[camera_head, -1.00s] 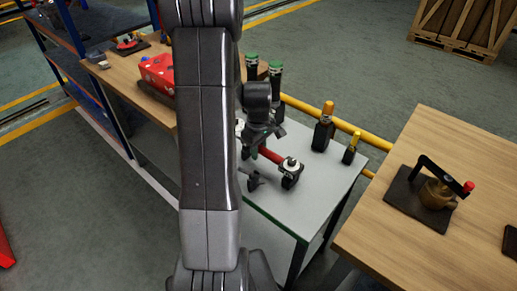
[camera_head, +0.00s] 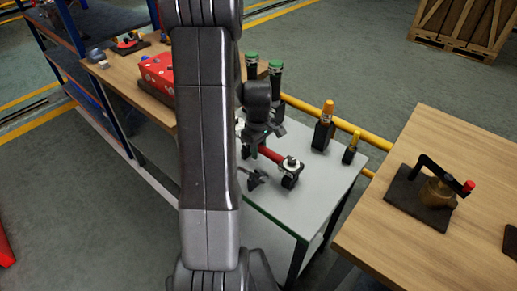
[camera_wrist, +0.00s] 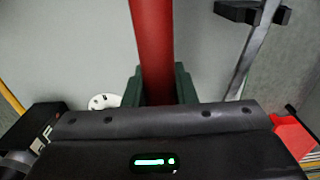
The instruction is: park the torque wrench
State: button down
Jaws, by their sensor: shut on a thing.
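The torque wrench shows as a red bar (camera_head: 272,154) low over the small grey table in the head view. Its near end has a white, round part over a dark block. In the wrist view the red bar (camera_wrist: 153,45) runs up between the green fingers of my gripper (camera_wrist: 160,88), which is shut on it. In the head view my gripper (camera_head: 255,140) is at the bar's far part, partly hidden by my arm. I cannot tell whether the bar touches its supports.
The small grey table (camera_head: 305,205) has a dark forked piece (camera_head: 254,178) beside the bar. Bottles with orange (camera_head: 324,127) and yellow (camera_head: 352,148) tops stand at its right; green-topped ones (camera_head: 276,76) stand behind. A wooden table (camera_head: 440,250) is at right.

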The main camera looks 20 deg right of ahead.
jog(key=shift+f+b, duration=0.75)
jog(key=shift+f, duration=0.25)
jog(key=c, duration=1.1)
grip_release()
notch_tip(320, 180, up, 14)
jog(key=shift+f, duration=0.1)
jog(key=shift+f, duration=0.15)
notch_tip(320, 180, down, 14)
jog(key=shift+r, duration=0.45)
